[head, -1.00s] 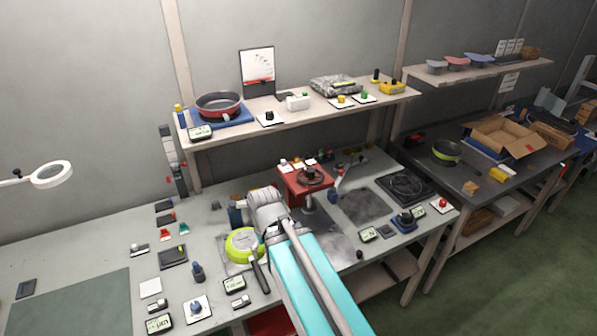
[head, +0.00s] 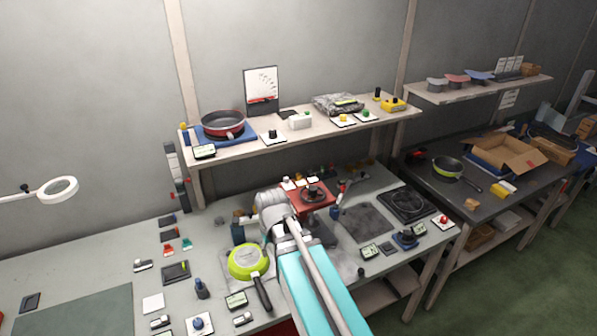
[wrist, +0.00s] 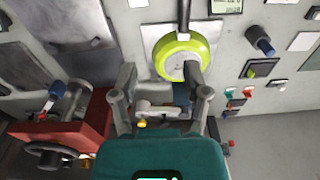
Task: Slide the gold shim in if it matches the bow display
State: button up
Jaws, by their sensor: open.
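My gripper (wrist: 160,82) is open and empty, its two fingers spread above the bench in the wrist view. A lime-green pan (head: 244,262) lies on the bench beside my arm; it also shows in the wrist view (wrist: 170,62), partly behind the right finger. A small yellow piece (wrist: 142,123) shows between the fingers, beside a grey part; I cannot tell whether it is the gold shim. Small displays stand on the bench, one near the pan handle (head: 236,300) and one at the wrist view's top (wrist: 225,5). Their readings are illegible, and I cannot tell which is the bow display.
A red press with a handwheel (head: 312,195) stands right of my arm. Red and green small pieces (head: 168,249) lie left of the pan. A shelf (head: 295,128) with a red pan (head: 222,123) runs above the bench. The bench's left part is mostly free.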

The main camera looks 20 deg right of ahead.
jog(key=w+d+r+t+p, duration=0.2)
jog(key=w+d+r+p, duration=0.6)
jog(key=w, duration=0.5)
jog(key=t+p, duration=0.2)
jog(key=p, duration=0.3)
send_near(298, 174)
jog(key=v, duration=0.4)
jog(key=shift+r, duration=0.1)
jog(key=b+x, duration=1.2)
jog(key=x, duration=0.1)
jog(key=shift+f+b, duration=0.35)
jog(key=shift+w, duration=0.1)
grip_shut()
